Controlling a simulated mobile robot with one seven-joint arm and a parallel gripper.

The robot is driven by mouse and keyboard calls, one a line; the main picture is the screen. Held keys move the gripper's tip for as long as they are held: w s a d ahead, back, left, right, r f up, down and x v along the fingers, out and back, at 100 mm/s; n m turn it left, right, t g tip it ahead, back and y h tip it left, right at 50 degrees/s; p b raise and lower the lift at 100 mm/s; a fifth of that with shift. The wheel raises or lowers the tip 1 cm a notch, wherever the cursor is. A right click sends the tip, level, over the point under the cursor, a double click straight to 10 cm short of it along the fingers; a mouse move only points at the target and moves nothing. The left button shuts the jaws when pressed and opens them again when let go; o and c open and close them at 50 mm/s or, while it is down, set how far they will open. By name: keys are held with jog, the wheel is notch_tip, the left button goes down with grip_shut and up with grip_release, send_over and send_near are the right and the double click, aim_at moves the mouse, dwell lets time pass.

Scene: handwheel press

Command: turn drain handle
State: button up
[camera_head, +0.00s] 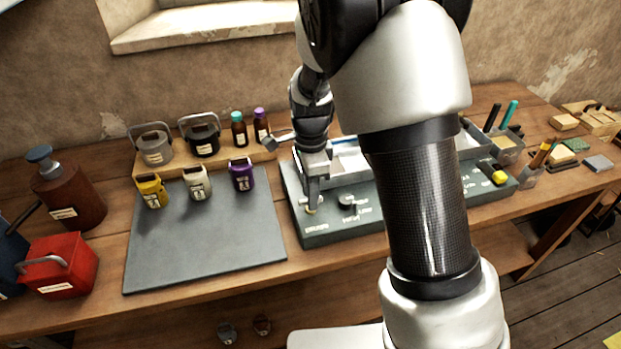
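A grey-green station (345,234) with a raised, shallow tray stands on the bench, right of centre. Small controls with white labels sit along its front ledge; the labels are too small to read, so I cannot tell for sure which is the drain handle. My gripper (312,203) points down at the ledge's left end, its fingers at a small brass-coloured part (311,211). The fingers hide most of that part, and I cannot tell whether they touch or grip it. My forearm hides the ledge's middle.
A dark mat (205,240) lies left of the station. Yellow (151,192), white (197,184) and purple (241,176) containers stand at its back edge. Lidded pots and bottles stand on a wooden riser (210,157) behind. A red can (62,266) is far left. Pen holders stand right.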

notch_tip(320, 180, up, 17)
jog(key=p, duration=0.1)
jog(key=shift+r, duration=0.15)
jog(key=s+d+r+n+t+p, duration=0.1)
jog(key=s+d+r+n+t, duration=0.1)
jog(key=s+n, duration=0.3)
jog(key=s+d+r+n+t+p, duration=0.1)
jog(key=s+d+r+n, duration=0.3)
jog(key=s, duration=0.5)
jog(key=s+d+r+n+t+p, duration=0.2)
jog(key=s+d+r+n, duration=0.1)
jog(key=s+n, duration=0.3)
jog(key=shift+s+d+r+n+t, duration=0.3)
jog(key=shift+s+d+r+n, duration=0.1)
jog(key=shift+r, duration=0.2)
